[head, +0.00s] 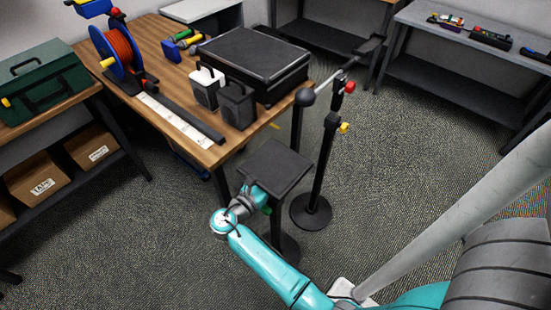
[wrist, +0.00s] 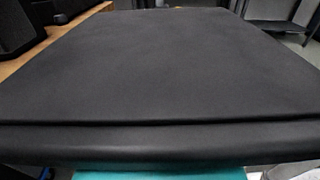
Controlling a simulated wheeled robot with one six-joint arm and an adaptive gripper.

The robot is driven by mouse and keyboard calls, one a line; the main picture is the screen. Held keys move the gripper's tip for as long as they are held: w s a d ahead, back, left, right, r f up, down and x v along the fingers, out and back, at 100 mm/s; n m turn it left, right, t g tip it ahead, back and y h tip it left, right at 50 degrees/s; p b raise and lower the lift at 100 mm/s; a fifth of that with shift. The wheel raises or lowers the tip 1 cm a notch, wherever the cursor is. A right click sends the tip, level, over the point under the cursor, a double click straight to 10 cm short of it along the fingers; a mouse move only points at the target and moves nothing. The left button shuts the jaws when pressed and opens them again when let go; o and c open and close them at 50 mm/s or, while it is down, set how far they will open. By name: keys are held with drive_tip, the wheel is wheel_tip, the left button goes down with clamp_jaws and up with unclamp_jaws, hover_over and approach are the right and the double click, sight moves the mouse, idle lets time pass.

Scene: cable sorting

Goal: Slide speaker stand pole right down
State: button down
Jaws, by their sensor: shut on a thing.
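The speaker stand has a flat black square top plate (head: 282,163), a dark upright pole (head: 277,222) and a round dark base (head: 287,248) on the carpet. My gripper (head: 266,202) is at the pole, just below the plate's near left edge, and is shut on it. The fingertips are mostly hidden by the plate and the wrist. In the wrist view the top plate (wrist: 165,75) fills most of the picture, level and close, with a teal strip below its near edge. The fingers do not show there.
A black microphone stand (head: 319,185) with a boom stands close to the right. The wooden table (head: 235,146) behind carries two small speakers (head: 237,104), a black case (head: 255,60) and a cable reel (head: 118,50). Carpet is free at the right and front left.

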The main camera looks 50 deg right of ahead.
drive_tip(key=shift+s+f, duration=0.1)
drive_tip(key=shift+f, duration=2.25)
drive_tip(key=c, duration=0.8)
unclamp_jaws()
drive_tip(key=shift+f, duration=0.1)
drive_tip(key=shift+a, duration=0.35)
drive_tip(key=a, duration=1.1)
drive_tip(key=shift+s+a, duration=0.15)
